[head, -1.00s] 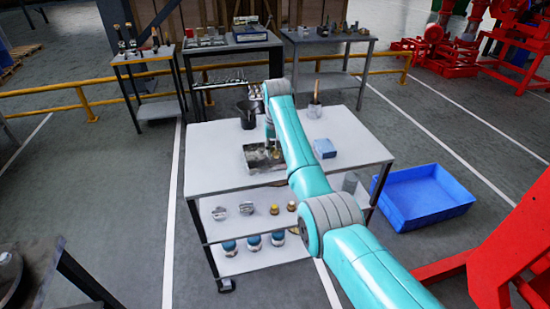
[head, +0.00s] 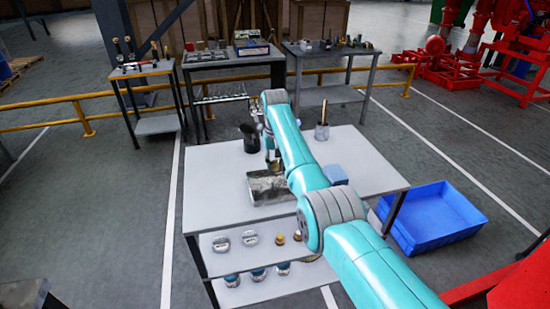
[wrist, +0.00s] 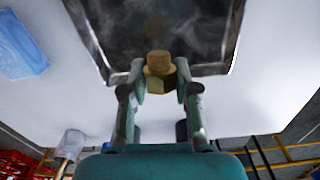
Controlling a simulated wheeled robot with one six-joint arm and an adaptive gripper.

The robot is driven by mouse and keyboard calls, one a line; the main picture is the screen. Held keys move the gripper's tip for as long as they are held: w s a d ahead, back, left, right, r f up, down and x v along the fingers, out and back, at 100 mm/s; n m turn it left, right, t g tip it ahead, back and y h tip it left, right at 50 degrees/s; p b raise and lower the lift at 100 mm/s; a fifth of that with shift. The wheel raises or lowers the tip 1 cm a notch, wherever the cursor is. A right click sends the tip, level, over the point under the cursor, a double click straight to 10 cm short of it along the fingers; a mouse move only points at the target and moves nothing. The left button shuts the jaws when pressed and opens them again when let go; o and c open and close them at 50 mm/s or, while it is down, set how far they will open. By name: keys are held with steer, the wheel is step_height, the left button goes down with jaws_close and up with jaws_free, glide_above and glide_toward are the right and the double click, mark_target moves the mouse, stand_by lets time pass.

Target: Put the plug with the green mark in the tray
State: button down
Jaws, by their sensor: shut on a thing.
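My gripper (head: 271,158) is shut on a small brass-coloured plug (wrist: 159,66), seen between its fingertips in the wrist view. No green mark shows on the side of the plug that I see. The tray (head: 268,199) is a shallow, dark metal-grey one on the white table. In the wrist view the plug overlaps the tray's edge (wrist: 216,71). In the head view my gripper stands by the tray's far side, seemingly above it. The height of the plug over the tray cannot be told. My arm hides part of the tray's right side.
On the table are a black cup (head: 250,140), a blue block (head: 335,175) and a holder with an upright tool (head: 321,132). A blue crate (head: 432,214) is on the floor at right. Caps and brass parts are on the shelf below. The table's left part is clear.

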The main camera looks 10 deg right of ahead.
steer(key=shift+f, duration=2.3)
steer(key=shift+c, duration=1.9)
jaws_free()
steer(key=shift+r, duration=3.45)
steer(key=shift+s, duration=0.1)
